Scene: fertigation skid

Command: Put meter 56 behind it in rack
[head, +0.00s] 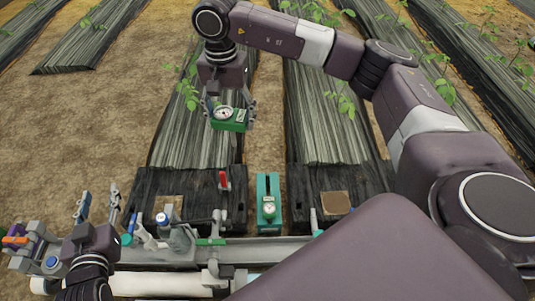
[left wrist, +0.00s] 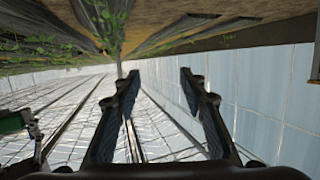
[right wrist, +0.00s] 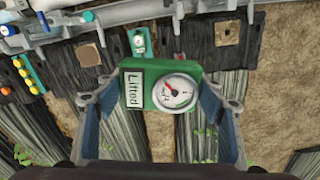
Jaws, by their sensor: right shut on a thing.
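A green meter (head: 229,119) with a round white dial is held by my right gripper (head: 230,112), raised over the field beyond the skid. No number 56 is legible. A teal holder (head: 269,188) with a small gauge stands on the rail, nearer than the held meter; it shows too in the right wrist view (right wrist: 138,42). I cannot tell which part is the rack. My left gripper (head: 97,204) is open and empty at the left; its wrist view (left wrist: 158,78) shows separated fingers.
A grey rail (head: 270,250) with valves and fittings runs across the front, above a white pipe (head: 160,286). A red-handled part (head: 224,181) stands left of the teal holder. A panel with yellow and orange buttons (right wrist: 28,75) shows in the right wrist view.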

